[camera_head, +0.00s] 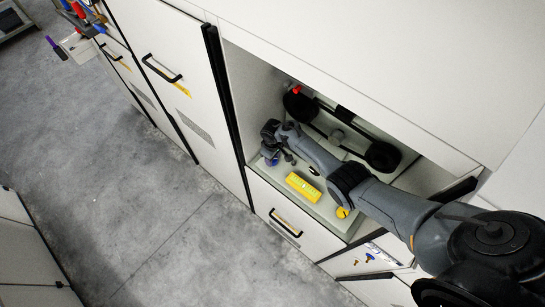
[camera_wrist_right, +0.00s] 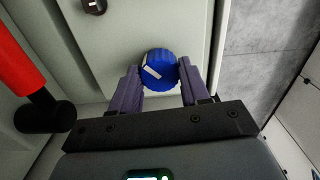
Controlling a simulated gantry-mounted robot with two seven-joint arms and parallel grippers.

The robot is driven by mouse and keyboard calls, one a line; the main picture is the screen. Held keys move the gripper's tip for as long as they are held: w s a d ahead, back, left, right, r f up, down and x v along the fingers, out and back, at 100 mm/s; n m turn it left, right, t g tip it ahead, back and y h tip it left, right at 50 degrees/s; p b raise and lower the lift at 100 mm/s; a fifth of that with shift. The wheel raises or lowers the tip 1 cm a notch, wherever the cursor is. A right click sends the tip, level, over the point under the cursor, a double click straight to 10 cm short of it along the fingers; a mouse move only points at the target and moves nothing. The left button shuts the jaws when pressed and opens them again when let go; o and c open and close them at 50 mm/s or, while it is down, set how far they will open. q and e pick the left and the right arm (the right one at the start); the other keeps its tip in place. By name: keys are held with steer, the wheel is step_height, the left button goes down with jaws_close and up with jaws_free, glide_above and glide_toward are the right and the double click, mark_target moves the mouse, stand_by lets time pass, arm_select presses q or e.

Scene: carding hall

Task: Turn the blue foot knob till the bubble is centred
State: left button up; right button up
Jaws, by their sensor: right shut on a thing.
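The blue foot knob (camera_wrist_right: 158,66), ribbed and with a white mark on top, sits between the two purple fingers of my right gripper (camera_wrist_right: 160,80) in the wrist view. The fingers are shut on its sides. In the head view my right gripper (camera_head: 279,153) reaches into the open bay, and a little of the blue knob (camera_head: 271,161) shows below it. A yellow spirit level (camera_head: 303,187) lies on the pale plate in front of the arm. Its vial is too small to tell where the bubble is. My left gripper is not in view.
Two dark wheels (camera_head: 383,155) joined by a belt stand behind my arm, with a red part (camera_head: 297,89) near the far one. A yellow knob (camera_head: 342,212) is at the plate's near right corner. Bay walls and a cabinet edge (camera_head: 228,115) enclose the space.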

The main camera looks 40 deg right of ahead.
steer(key=shift+n, duration=0.3)
steer(key=o, duration=1.1)
steer(key=shift+c, duration=0.2)
steer(key=shift+r, duration=0.5)
step_height(320, 180, up, 10)
steer(key=p, duration=0.3)
